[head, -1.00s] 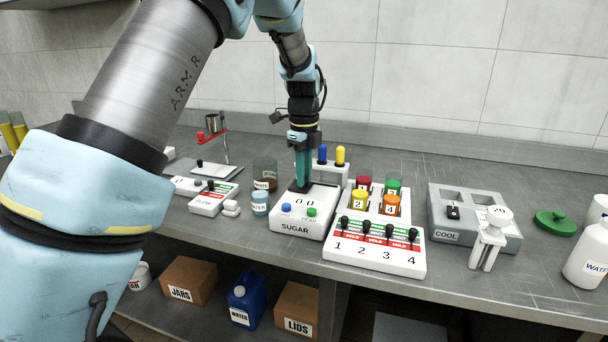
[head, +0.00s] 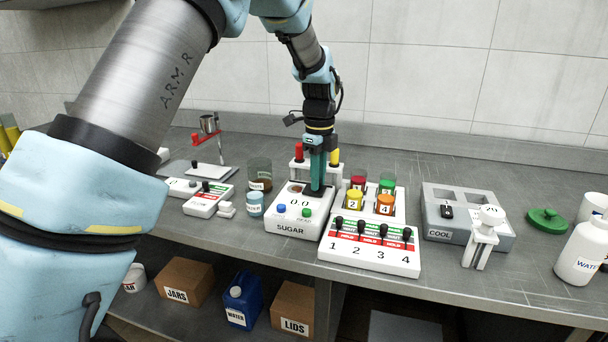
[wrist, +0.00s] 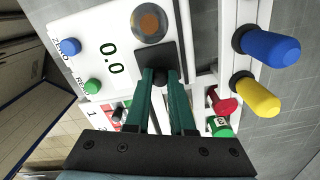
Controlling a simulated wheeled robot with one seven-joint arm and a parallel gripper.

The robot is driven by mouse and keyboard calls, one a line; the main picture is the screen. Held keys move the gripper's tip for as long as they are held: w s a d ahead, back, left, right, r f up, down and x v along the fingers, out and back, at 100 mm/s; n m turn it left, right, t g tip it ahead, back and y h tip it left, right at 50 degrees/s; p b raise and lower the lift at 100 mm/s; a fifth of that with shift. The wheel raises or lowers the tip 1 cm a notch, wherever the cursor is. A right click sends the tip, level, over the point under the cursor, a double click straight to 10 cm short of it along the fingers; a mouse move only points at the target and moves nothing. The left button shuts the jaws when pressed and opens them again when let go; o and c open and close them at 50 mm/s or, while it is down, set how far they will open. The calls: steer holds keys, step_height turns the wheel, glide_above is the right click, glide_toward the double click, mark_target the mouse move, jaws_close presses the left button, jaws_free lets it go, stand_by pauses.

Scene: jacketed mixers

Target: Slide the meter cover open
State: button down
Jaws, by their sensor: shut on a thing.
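The white meter (head: 290,229) labelled SUGAR has a 0.0 display and a blue and a green button. Its dark sliding cover (wrist: 148,52) lies to the right on the meter's top in the head view. A round brownish well (head: 296,188) shows uncovered to its left, and the wrist view also shows this well (wrist: 149,22) clear beside the cover's edge. My gripper (wrist: 160,77) is shut on the cover's small dark knob, which is partly hidden between the green fingers. The gripper (head: 317,188) points straight down in the head view.
A rack with red and yellow capped pieces (head: 334,158) stands right behind the gripper. A tray of numbered jars (head: 385,205) with black levers is close on the right. A labelled jar (head: 255,205) and brown-filled glass (head: 260,176) stand left.

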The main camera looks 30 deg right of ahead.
steer(key=shift+s+d, duration=0.1)
steer(key=shift+d, duration=0.05)
steer(key=c, duration=0.8)
jaws_free()
steer(key=shift+o, duration=0.2)
step_height(320, 180, up, 11)
steer(key=b, duration=0.1)
steer(key=shift+b, duration=0.4)
steer(key=shift+f, duration=0.1)
